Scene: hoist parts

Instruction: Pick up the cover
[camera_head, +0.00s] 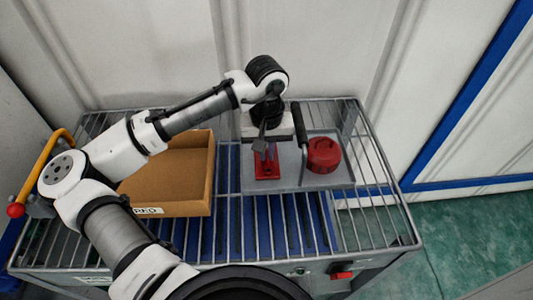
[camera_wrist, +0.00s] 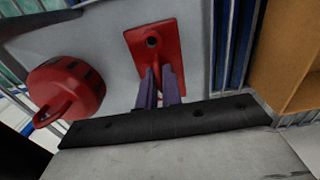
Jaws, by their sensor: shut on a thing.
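The cover (camera_head: 267,172) looks like a red rectangular plate with a raised part. It is over the grey tray (camera_head: 318,180) on the rack. In the wrist view the red plate (camera_wrist: 172,38) shows a dark round hole. My gripper (camera_head: 266,153) points down at the cover, and its two purplish fingers (camera_wrist: 160,78) are shut on the red part between them. The fingers hide some of that part. I cannot tell whether the cover touches the tray.
A black handle (camera_head: 299,125) stands close by. A brown open box (camera_head: 211,175) is at left. The wire rack (camera_head: 375,200) has free room at front right.

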